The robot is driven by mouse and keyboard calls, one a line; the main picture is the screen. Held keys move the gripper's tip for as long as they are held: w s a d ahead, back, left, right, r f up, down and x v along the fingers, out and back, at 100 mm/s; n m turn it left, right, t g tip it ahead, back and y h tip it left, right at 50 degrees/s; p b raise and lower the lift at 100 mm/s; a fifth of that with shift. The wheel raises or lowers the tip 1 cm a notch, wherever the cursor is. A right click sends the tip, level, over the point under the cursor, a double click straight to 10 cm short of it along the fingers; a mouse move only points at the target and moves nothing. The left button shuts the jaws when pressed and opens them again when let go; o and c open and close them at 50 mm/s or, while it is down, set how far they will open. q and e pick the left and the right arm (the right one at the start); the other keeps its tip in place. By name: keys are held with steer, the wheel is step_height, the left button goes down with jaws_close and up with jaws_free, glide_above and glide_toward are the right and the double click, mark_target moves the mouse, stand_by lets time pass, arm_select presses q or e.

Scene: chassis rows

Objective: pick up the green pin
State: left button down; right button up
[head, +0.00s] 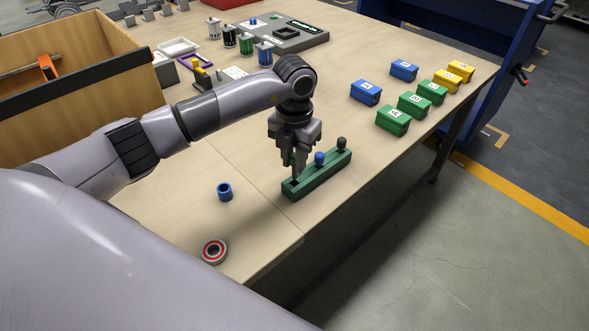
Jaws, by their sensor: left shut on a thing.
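A long green rack (322,178) lies near the table's front edge. A blue pin (319,158) and a black pin (342,143) stand in it. My left gripper (297,170) points down over the rack's near left end. It is shut on the green pin (290,158), of which only a little green shows between and beside the fingers. The fingers hide the pin's lower part, so I cannot tell whether it still sits in the rack. My right gripper is not in view.
A blue ring-like cylinder (224,192) and a red-ringed bearing (214,251) lie left of the rack. Blue, green and yellow boxes (392,120) stand to the right. A wooden crate (140,66) is at left. Small canisters (246,44) stand at the back.

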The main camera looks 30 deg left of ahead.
mark_target(294, 155)
arm_select(q)
step_height(294, 155, up, 15)
steer(key=shift+r, duration=0.15)
stand_by(0.4)
stand_by(0.4)
